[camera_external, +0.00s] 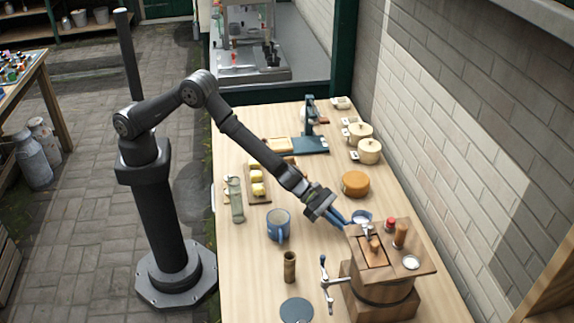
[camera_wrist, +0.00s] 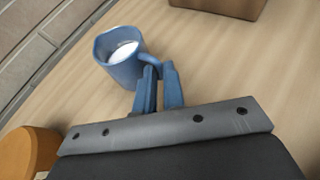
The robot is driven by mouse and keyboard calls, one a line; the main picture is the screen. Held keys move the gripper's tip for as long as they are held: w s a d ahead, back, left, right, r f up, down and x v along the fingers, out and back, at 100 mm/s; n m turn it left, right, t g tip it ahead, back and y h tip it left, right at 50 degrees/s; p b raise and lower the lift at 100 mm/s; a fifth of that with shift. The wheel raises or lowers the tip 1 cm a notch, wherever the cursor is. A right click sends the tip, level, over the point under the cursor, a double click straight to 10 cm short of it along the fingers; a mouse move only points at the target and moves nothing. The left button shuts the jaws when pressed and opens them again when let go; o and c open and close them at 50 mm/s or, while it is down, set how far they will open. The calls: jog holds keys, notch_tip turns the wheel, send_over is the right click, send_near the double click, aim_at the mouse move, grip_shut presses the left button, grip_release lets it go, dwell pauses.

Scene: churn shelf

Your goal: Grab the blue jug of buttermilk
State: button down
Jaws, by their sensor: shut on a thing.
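The blue jug (camera_external: 361,215) with white liquid inside is at the tips of my gripper (camera_external: 346,219), just behind the wooden churn box. In the wrist view the jug (camera_wrist: 118,70) is upright, with its handle toward my blue fingers. My gripper (camera_wrist: 158,72) is shut on the jug's handle, which is partly hidden by the fingers. The jug's base is hidden in the external view, and I cannot tell whether it touches the table. A second blue vessel, a larger mug (camera_external: 278,226), stands apart to the left on the table.
The wooden churn box (camera_external: 380,280) with a crank stands close in front of the jug. An orange cheese wheel (camera_external: 355,184) lies behind it. A bamboo cup (camera_external: 290,267), a green glass bottle (camera_external: 236,200) and cream pots (camera_external: 369,151) also stand on the table (camera_external: 325,245).

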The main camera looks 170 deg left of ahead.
jog(key=shift+r, duration=0.2)
jog(key=shift+r, duration=1.2)
jog(key=shift+w+d+r, duration=0.15)
jog(key=shift+r, duration=0.7)
jog(key=w+d+r, duration=0.3)
jog(key=d+r, duration=0.3)
jog(key=d, duration=0.4)
jog(key=shift+w+d+r, duration=0.2)
jog(key=shift+w+d, duration=0.05)
jog(key=shift+w, duration=0.05)
jog(key=shift+d+r, duration=0.1)
dwell(0.6)
